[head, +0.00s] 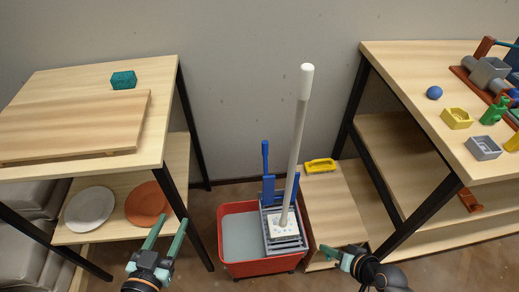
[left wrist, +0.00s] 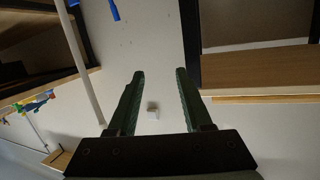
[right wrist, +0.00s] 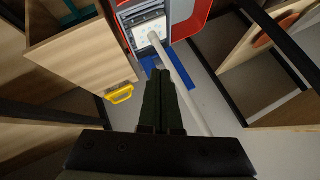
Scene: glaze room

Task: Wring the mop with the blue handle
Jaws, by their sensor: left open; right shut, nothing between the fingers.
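The mop (head: 295,145) stands nearly upright, leaning slightly, with a pale grey pole and white top. Its white speckled head (head: 283,224) sits in the grey wringer (head: 286,244) at the right side of the red bucket (head: 258,267). The blue wringer handle (head: 265,158) stands upright behind the mop head. My left gripper (head: 170,220) is open and empty, left of the bucket. My right gripper (head: 325,249) is shut and empty, right of the bucket. In the right wrist view, the mop pole (right wrist: 182,86) passes close beside the shut fingers (right wrist: 160,74); no contact is clear.
A low wooden stand with a yellow brush-like item (head: 320,165) is right of the bucket. A table with a board (head: 75,125) and lower-shelf plates stands left. A workbench (head: 400,70) with small coloured parts stands right. The table legs flank the bucket.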

